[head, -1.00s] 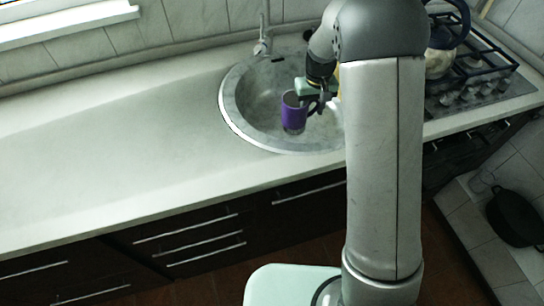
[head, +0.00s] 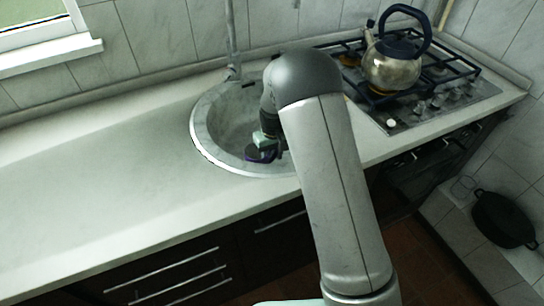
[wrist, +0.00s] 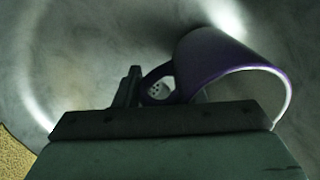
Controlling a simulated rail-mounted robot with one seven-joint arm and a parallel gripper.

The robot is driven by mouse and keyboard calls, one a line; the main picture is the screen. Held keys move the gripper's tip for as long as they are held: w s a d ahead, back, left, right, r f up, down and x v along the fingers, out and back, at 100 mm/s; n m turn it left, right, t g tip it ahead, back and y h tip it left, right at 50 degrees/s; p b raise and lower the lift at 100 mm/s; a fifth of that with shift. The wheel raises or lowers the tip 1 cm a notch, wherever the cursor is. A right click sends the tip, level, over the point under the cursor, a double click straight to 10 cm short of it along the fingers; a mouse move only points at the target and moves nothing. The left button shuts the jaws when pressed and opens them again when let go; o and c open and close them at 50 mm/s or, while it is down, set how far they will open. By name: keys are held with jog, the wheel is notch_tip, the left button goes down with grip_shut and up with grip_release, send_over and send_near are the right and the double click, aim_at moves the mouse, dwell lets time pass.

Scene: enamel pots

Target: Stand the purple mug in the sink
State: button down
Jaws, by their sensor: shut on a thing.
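The purple mug (wrist: 222,62) shows in the wrist view with its pale rim toward the right and its handle (wrist: 153,78) toward the left. My gripper (wrist: 140,96) is shut on the handle. In the head view the mug (head: 259,157) is a small dark purple shape inside the round sink (head: 203,143), mostly hidden by my gripper (head: 268,143) and arm. The mug is low in the bowl, near its front side. I cannot tell whether its base touches the sink floor or whether it is fully upright.
The faucet (head: 232,73) rises behind the sink. A kettle (head: 392,66) stands on the gas hob (head: 440,85) to the right. The counter (head: 95,160) left of the sink is clear. A dark pot (head: 503,218) sits low at the far right.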

jog(key=shift+f, duration=0.45)
jog(key=shift+f, duration=0.2)
jog(key=c, duration=0.9)
grip_release()
